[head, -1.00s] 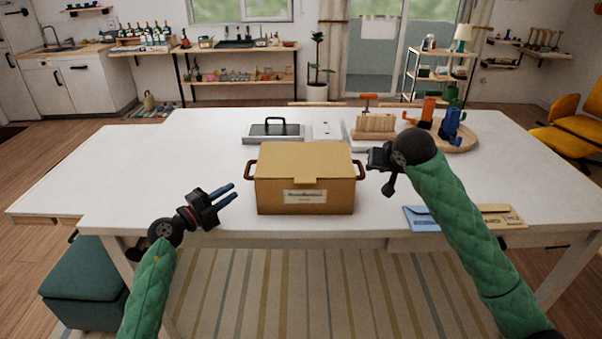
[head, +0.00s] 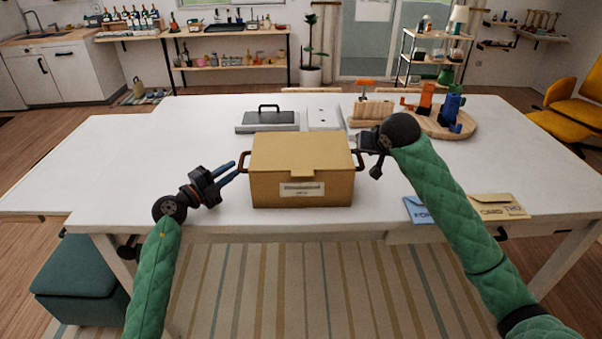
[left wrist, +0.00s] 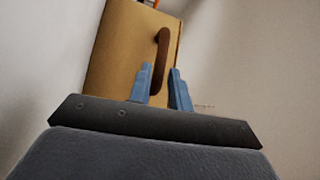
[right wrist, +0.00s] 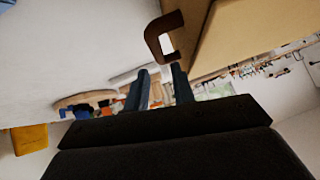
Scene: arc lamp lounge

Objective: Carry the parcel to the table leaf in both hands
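The parcel (head: 301,165) is a tan box with a label on its front and a brown handle on each side. It stands on the white table (head: 120,170) near the front edge. My left gripper (head: 230,172) is open just left of the left handle (head: 244,160). My right gripper (head: 362,142) is at the right handle (head: 359,160). In the right wrist view its fingers (right wrist: 161,85) are apart, with the handle (right wrist: 155,38) just beyond them.
A grey case (head: 268,121) and a wooden rack (head: 371,112) stand behind the parcel. A round tray (head: 432,130) with blue and orange things is at the back right. Envelopes (head: 497,206) lie at the front right. The table's left part is clear.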

